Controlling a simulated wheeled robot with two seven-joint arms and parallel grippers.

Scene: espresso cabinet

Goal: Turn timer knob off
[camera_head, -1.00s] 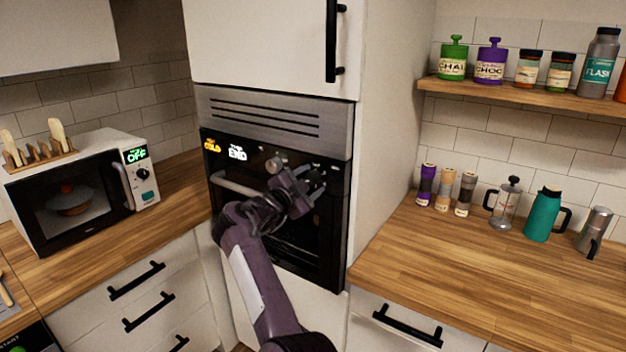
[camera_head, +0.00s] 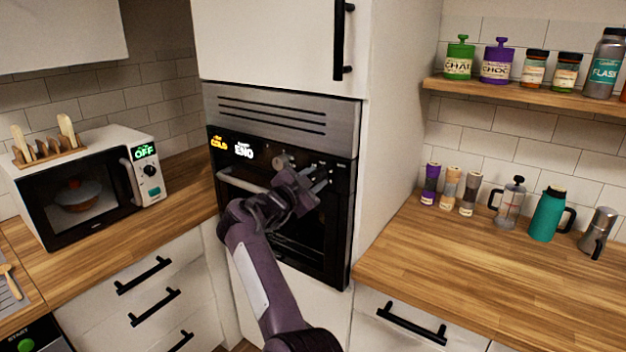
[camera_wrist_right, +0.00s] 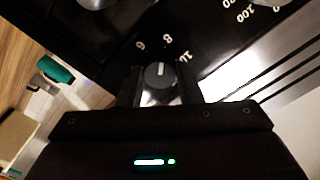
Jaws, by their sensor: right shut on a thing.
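The built-in oven (camera_head: 285,240) has a black control panel with a lit orange "COLD" sign (camera_head: 219,142) and a white "END" sign (camera_head: 243,151). My right gripper (camera_head: 318,180) is at the right part of this panel. In the right wrist view, the timer knob (camera_wrist_right: 158,74), dark with a pale pointer line, sits between the fingers of the right gripper (camera_wrist_right: 160,88), which is shut on it. The numbers 6, 8 and 10 show around the knob, and the pointer line faces roughly toward the 8. My left gripper is out of view.
Another oven knob (camera_head: 283,161) is left of the gripper, above the oven handle (camera_head: 240,182). A microwave (camera_head: 85,185) stands on the left counter. The right counter (camera_head: 450,250) holds jars, a French press (camera_head: 511,203) and a teal jug (camera_head: 547,213).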

